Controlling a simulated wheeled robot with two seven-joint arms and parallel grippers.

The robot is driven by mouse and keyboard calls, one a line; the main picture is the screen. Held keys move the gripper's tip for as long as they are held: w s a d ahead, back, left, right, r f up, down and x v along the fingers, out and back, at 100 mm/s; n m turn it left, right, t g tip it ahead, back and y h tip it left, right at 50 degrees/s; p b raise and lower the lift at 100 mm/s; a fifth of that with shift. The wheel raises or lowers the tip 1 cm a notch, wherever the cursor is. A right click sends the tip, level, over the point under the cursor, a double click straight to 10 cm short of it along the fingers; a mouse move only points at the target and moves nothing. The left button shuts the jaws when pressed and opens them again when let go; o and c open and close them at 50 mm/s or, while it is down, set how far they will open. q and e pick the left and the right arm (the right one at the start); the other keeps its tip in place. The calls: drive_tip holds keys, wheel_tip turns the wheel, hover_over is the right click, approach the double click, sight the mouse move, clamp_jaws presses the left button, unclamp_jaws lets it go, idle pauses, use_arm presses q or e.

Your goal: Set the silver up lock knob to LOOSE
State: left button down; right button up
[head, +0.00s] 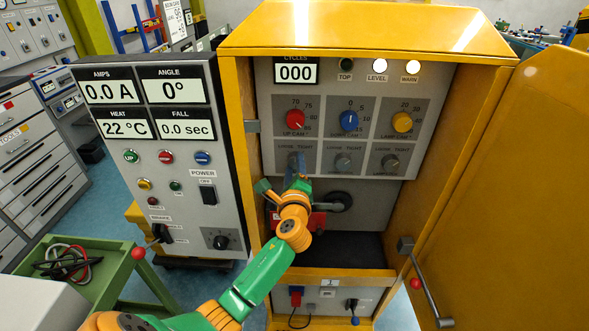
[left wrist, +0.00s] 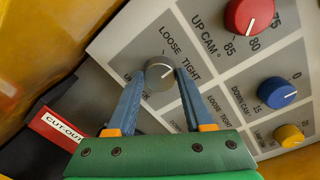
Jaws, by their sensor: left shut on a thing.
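The silver up lock knob (left wrist: 158,74) sits on the cabinet panel below the red UP CAM knob (left wrist: 248,16), with LOOSE and TIGHT printed beside it. Its pale mark appears to point towards the TIGHT side. My left gripper (left wrist: 154,82) has one blue finger on each side of the knob and is shut on it. In the head view the left gripper (head: 297,168) reaches the lower-left dial and largely hides the knob. My right gripper is not in view.
Two more grey lock knobs (head: 343,162) (head: 390,163) sit to the right. Blue (head: 349,121) and yellow (head: 402,122) cam knobs are above them. The open yellow door (head: 500,190) stands at right. A red CUT-OUT tag (left wrist: 58,127) is near the gripper.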

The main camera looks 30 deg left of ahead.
use_arm(q)
drive_tip(key=n+b, duration=0.1)
drive_tip(key=n, duration=0.4)
drive_tip(key=shift+f, duration=0.1)
drive_tip(key=shift+n+h+b, duration=0.3)
drive_tip(key=shift+n+h, duration=0.2)
drive_tip(key=shift+n, duration=1.3)
drive_tip(key=shift+c, duration=1.4)
unclamp_jaws()
drive_tip(key=b+v, duration=0.1)
drive_tip(key=v, duration=0.6)
drive_tip(key=shift+f, duration=0.1)
